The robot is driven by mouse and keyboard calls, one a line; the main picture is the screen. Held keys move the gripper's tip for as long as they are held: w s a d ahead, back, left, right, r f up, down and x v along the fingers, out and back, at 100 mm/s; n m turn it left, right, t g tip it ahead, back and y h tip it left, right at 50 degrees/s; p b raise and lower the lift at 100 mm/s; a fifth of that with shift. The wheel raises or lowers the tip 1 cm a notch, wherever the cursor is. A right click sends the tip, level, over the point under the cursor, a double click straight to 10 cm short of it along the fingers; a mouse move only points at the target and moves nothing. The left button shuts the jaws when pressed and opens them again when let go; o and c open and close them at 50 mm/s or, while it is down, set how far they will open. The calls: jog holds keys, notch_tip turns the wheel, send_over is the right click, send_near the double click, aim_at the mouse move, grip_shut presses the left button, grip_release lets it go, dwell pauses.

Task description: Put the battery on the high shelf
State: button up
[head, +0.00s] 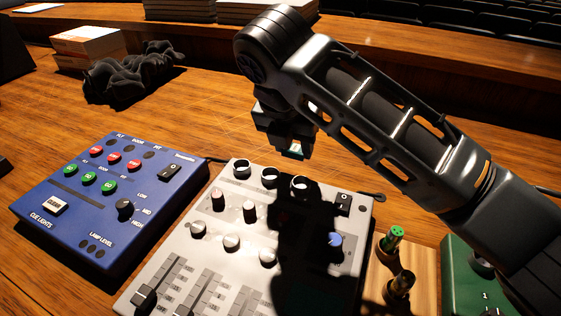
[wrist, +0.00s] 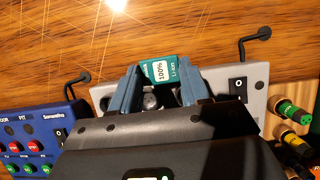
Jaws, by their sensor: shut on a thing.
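The battery is a small teal block (wrist: 158,71) with a white "100%" label and Li-ion lettering. My gripper (wrist: 161,82) is shut on it, one blue finger at each side, as the wrist view shows. In the head view my gripper (head: 289,147) hangs above the back edge of the grey mixer, and only a small teal and white bit of the battery (head: 296,146) shows. The high shelf (head: 400,38) is probably the raised wooden ledge along the back of the desk, beyond my gripper.
The grey mixer (head: 185,232) has raised knobs and sliders. A blue cue-light box (head: 70,187) stands to its left. Black crumpled cloth (head: 130,75) and a book stack (head: 88,47) lie back left. Paper stacks (head: 180,10) occupy the ledge's left.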

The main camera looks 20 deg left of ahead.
jog(key=a+f, duration=0.1)
jog(key=w+a+f, duration=0.1)
jog(key=a, duration=0.1)
jog(key=w+a+f, duration=0.1)
jog(key=a, duration=0.1)
jog(key=shift+f, duration=2.1)
jog(key=shift+f, duration=0.1)
jog(key=o, duration=1)
jog(key=shift+o, duration=0.2)
